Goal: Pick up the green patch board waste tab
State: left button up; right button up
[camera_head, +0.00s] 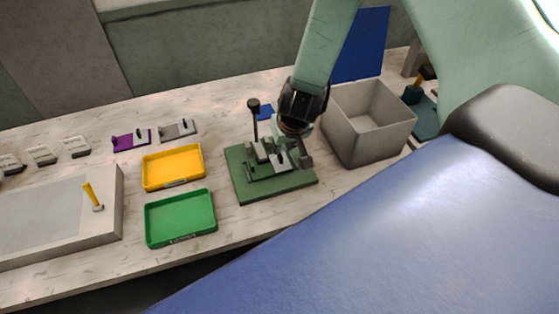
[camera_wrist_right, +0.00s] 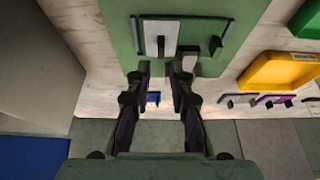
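A green board (camera_head: 244,188) stands on the bench with a small grey press or clamp fixture (camera_head: 262,160) on it. A light grey plate with a black upright tab (camera_head: 281,158) sits at the fixture's right front; the tab also shows in the right wrist view (camera_wrist_right: 161,46). I cannot tell which piece is the waste tab. My right gripper (camera_head: 301,156) is over the board's right side, beside the plate. In the wrist view its two fingers (camera_wrist_right: 162,70) are apart with nothing between them, near the board's edge. My left gripper is not in view.
A grey open bin (camera_head: 368,146) stands close right of the board. A yellow tray (camera_head: 173,187) and a green tray (camera_head: 180,241) lie left. Purple (camera_head: 131,140) and grey (camera_head: 179,128) tabbed pieces lie behind them. A black-knobbed lever (camera_head: 254,112) stands up from the fixture.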

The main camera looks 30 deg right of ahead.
aim_at(280, 156)
jog(key=x, duration=0.3)
jog(key=b+x, duration=0.1)
jog(key=x, duration=0.1)
jog(key=shift+s+a+f, duration=0.15)
jog(key=shift+a+f, duration=0.05)
jog(key=shift+a, duration=0.1)
jog(key=shift+d+f, duration=0.1)
jog(key=shift+d, duration=0.25)
jog(key=c, duration=0.3)
jog(key=shift+a, duration=0.25)
grip_shut()
